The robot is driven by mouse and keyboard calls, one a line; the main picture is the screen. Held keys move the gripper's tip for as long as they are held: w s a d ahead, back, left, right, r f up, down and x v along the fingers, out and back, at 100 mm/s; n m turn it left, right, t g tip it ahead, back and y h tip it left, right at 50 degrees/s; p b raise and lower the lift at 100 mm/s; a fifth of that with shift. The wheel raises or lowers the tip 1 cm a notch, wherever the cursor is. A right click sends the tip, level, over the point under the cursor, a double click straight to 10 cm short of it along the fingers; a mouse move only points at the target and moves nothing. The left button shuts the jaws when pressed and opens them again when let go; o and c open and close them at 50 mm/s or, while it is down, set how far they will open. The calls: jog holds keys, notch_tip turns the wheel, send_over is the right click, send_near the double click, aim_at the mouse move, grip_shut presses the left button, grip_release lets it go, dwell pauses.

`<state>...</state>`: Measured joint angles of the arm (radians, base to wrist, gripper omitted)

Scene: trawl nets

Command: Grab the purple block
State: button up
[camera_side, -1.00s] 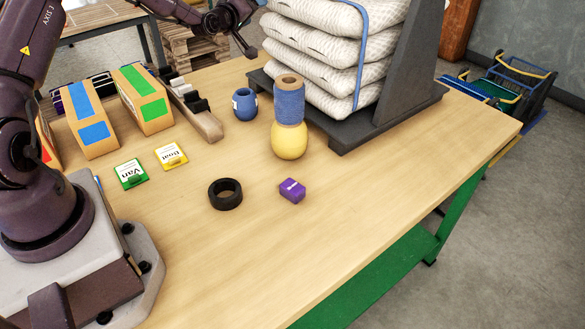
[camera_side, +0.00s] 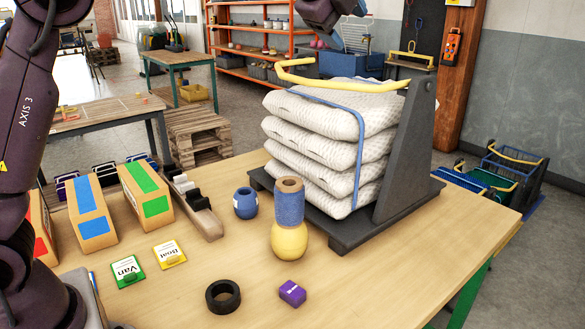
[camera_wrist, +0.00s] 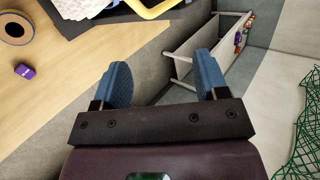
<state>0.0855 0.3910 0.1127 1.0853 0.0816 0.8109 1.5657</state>
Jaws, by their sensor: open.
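The purple block (camera_side: 292,293) lies on the wooden table, to the right of a black ring (camera_side: 223,296) and in front of the yellow float with a blue twine spool on it. In the wrist view the purple block (camera_wrist: 25,71) is small, at the far left on the table. My gripper (camera_wrist: 163,82) is open, its two blue fingers apart with nothing between them. It points past the table's edge toward the floor, well away from the block. In the side view, the end of my arm shows at the top, above the net stack; the fingertips are hard to make out there.
The stack of white nets (camera_side: 338,140) with a yellow handle (camera_side: 340,84) stands on a dark stand at the table's back right. The spool (camera_side: 290,204) and a blue jar (camera_side: 245,203) are near it. Boxes (camera_side: 148,192) and cards line the left. The table's front right is clear.

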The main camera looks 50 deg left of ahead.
jog(key=d+f+m+g+h, duration=0.1)
jog(key=d+f+h, duration=0.15)
jog(key=d, duration=0.25)
jog(key=n+g+y, duration=0.1)
jog(key=n+g, duration=0.2)
jog(key=g, duration=0.6)
send_over(291, 288)
notch_tip(291, 288, down, 35)
jog(key=f, duration=0.6)
jog(key=shift+s+a+f, duration=0.2)
jog(key=shift+a+f, duration=0.1)
jog(key=shift+w+d+f, duration=0.1)
jog(key=shift+d+f, duration=0.05)
jog(key=shift+f, duration=1.3)
jog(key=shift+w+d+f, duration=0.1)
jog(key=shift+f, duration=1.35)
jog(key=c, duration=1)
jog(key=shift+r, duration=0.1)
